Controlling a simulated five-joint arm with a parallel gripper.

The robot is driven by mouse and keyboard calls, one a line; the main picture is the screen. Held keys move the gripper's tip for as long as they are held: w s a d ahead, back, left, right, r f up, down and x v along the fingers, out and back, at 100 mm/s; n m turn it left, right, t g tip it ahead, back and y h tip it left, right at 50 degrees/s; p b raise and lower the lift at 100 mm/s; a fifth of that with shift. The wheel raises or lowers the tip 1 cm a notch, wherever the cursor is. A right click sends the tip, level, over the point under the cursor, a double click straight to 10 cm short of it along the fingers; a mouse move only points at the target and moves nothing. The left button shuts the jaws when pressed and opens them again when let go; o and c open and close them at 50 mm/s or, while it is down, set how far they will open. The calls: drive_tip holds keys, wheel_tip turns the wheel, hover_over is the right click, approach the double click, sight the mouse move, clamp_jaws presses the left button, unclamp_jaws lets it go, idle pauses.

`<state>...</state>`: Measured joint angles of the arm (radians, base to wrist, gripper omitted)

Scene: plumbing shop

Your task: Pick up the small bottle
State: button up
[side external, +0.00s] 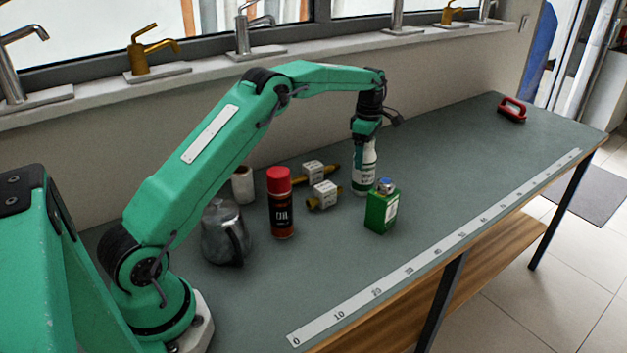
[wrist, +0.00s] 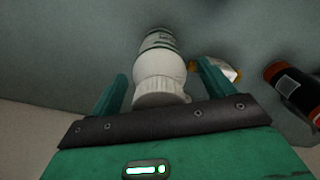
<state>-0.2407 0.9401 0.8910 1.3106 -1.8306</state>
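The small bottle (side external: 364,172) is white with a dark green label and stands upright on the grey-green bench. My gripper (side external: 365,136) points down over its top, and the upper part of the bottle is hidden by the gripper. In the wrist view the bottle (wrist: 161,62) lies between the two green fingers of my gripper (wrist: 160,82), its white cap nearest the palm. A narrow gap shows on each side of the cap, so the fingers are open around it.
Beside the bottle stands a green can (side external: 381,212). Left of it are two boxed brass fittings (side external: 322,195), a red-capped spray can (side external: 281,205), a metal jug (side external: 222,235) and a white roll (side external: 243,185). The bench to the right is mostly clear, with a red-handled tool (side external: 512,108) far off.

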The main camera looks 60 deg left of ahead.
clamp_jaws()
drive_tip(key=shift+r, duration=0.1)
drive_tip(key=shift+r, duration=0.1)
drive_tip(key=shift+r, duration=4.9)
